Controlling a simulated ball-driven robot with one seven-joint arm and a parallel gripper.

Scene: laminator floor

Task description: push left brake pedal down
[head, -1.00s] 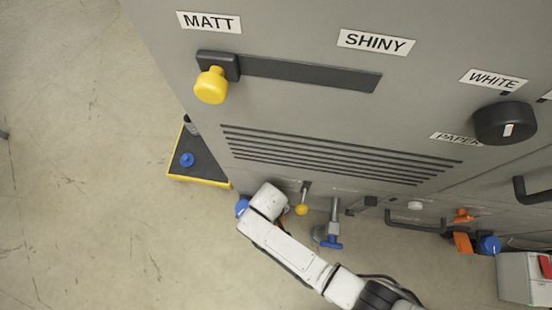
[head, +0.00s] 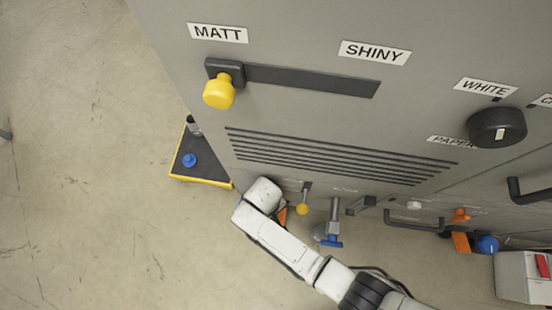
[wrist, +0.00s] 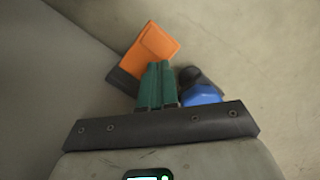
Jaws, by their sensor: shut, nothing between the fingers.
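An orange pedal pad on a dark base, the left one, shows in the wrist view (wrist: 151,52) low by the grey machine. A small orange piece of it peeks out beside my arm in the head view (head: 283,214). My gripper (wrist: 157,72) has its green fingers shut and empty. In the picture the fingertips overlap the near edge of the orange pad; whether they touch it I cannot tell. A blue part (wrist: 202,95) on a dark mount sits just right of the fingers. In the head view my wrist hides the gripper and most of the pedal.
Another orange pedal (head: 460,242) with a blue knob (head: 487,244) is farther right. A yellow-tipped lever (head: 302,209) and a blue-handled valve (head: 331,240) stick out right of my wrist. A black yellow-edged platform (head: 202,168) lies to the left. Open floor lies left and front.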

